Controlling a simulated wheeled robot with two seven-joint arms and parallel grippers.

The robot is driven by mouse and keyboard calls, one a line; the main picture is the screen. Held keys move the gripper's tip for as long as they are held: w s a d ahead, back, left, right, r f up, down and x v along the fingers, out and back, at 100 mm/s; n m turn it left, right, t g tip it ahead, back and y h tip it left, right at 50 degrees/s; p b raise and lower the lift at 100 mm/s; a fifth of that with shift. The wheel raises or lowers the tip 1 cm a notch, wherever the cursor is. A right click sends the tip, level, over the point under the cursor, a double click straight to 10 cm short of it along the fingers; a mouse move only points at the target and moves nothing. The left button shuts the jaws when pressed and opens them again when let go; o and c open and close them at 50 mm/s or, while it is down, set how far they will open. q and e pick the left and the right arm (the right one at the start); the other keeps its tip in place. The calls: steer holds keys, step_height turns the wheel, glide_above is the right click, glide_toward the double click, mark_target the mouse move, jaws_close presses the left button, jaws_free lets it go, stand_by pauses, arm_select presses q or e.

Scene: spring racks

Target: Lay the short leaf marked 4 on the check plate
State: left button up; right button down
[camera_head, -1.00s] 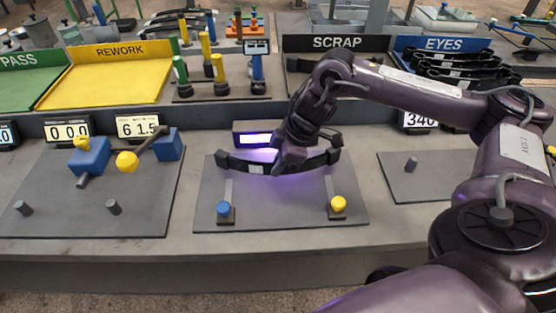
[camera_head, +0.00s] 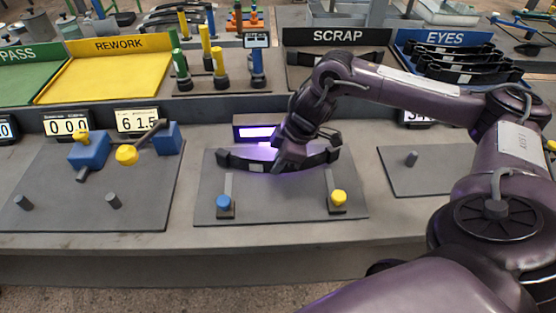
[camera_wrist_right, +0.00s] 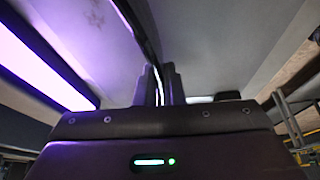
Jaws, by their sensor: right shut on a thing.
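A dark, curved leaf (camera_head: 240,164) with a small pale label lies across the upper part of the grey plate (camera_head: 285,206) under the purple lamp. The label is too small to read. My right gripper (camera_head: 284,164) is shut on the leaf, right of the label. Whether the leaf touches the plate is hard to tell. In the right wrist view the leaf (camera_wrist_right: 142,30) is a thin dark band running up from between the fingers (camera_wrist_right: 160,88). My left gripper is not in view.
A blue-knobbed clamp (camera_head: 224,203) and a yellow-knobbed clamp (camera_head: 338,199) stand on the plate's front part. The lit lamp box (camera_head: 257,131) stands behind. A fixture with blue blocks (camera_head: 88,149) is at left. The SCRAP (camera_head: 337,37) and EYES (camera_head: 443,37) bins are at back.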

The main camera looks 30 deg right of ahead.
steer(key=shift+r+p, duration=0.15)
steer(key=shift+p, duration=0.2)
stand_by(0.7)
steer(key=shift+w+d, duration=0.3)
steer(key=shift+w, duration=0.3)
stand_by(1.4)
steer(key=shift+f, duration=0.25)
steer(key=c, duration=1.5)
jaws_free()
steer(key=shift+o, duration=0.6)
steer(key=shift+s+f, duration=0.15)
steer(key=shift+f, duration=0.05)
steer(key=o, duration=0.4)
steer(key=shift+r, duration=0.2)
